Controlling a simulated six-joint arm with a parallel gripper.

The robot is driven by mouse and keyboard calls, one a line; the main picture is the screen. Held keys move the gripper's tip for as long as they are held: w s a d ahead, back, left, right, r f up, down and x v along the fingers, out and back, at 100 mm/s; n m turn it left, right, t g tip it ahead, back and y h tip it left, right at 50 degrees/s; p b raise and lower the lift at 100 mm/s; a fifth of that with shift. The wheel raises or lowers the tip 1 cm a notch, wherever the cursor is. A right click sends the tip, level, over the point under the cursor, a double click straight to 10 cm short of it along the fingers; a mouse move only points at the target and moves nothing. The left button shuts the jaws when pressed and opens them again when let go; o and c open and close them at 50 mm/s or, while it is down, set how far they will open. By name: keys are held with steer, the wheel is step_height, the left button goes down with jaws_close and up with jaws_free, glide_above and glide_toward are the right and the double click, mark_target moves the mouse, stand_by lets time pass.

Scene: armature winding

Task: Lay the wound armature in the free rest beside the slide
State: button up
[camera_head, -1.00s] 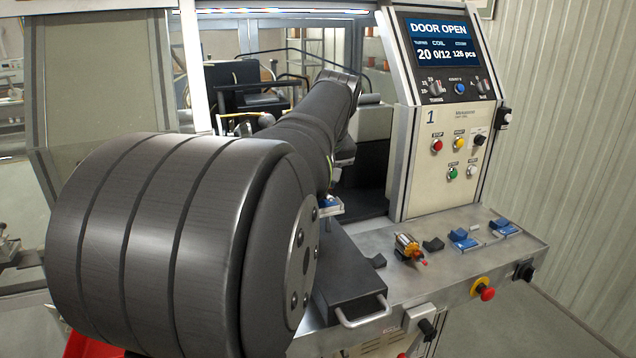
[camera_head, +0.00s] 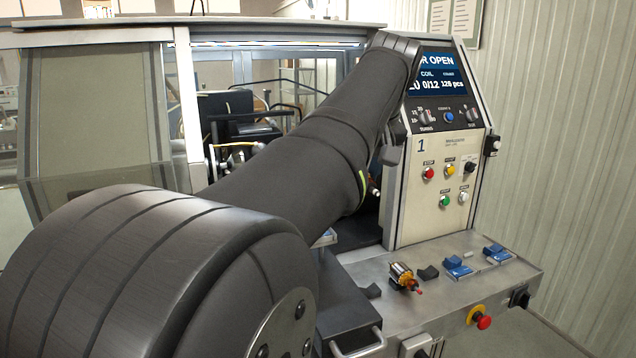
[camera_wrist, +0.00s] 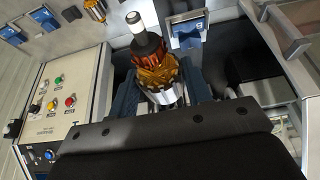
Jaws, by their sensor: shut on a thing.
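In the wrist view my gripper (camera_wrist: 163,96) is shut on a wound armature (camera_wrist: 155,68), which has copper-coloured windings and a pale shaft with a black end pointing to the picture's top. The blue-grey jaws lie on either side of its lower part. A blue rest block (camera_wrist: 186,36) shows just right of the shaft, apart from it. I cannot tell which rest is the free one.
Blue blocks (camera_head: 457,266) stand further right on the bench (camera_head: 470,290). A dark box with a handle (camera_head: 345,315) is at the bench's left. The control panel (camera_head: 440,150) rises behind; its screen partly reads "OPEN". A red stop button (camera_head: 483,321) sits on the front edge.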

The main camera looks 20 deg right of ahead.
steer(key=shift+s+d, duration=0.25)
steer(key=shift+d, duration=0.05)
steer(key=shift+w+d+f, duration=0.75)
steer(key=shift+d+f, duration=0.45)
steer(key=shift+f, duration=3.65)
steer(key=shift+w+d+f, duration=0.8)
steer(key=shift+d+f, duration=0.45)
steer(key=shift+f, duration=3.55)
steer(key=shift+w+d+f, duration=0.75)
steer(key=shift+d+f, duration=0.45)
steer(key=shift+f, duration=3.65)
steer(key=shift+f, duration=0.4)
steer(key=o, duration=1.3)
steer(key=v, duration=1.7)
steer(key=shift+r, duration=0.25)
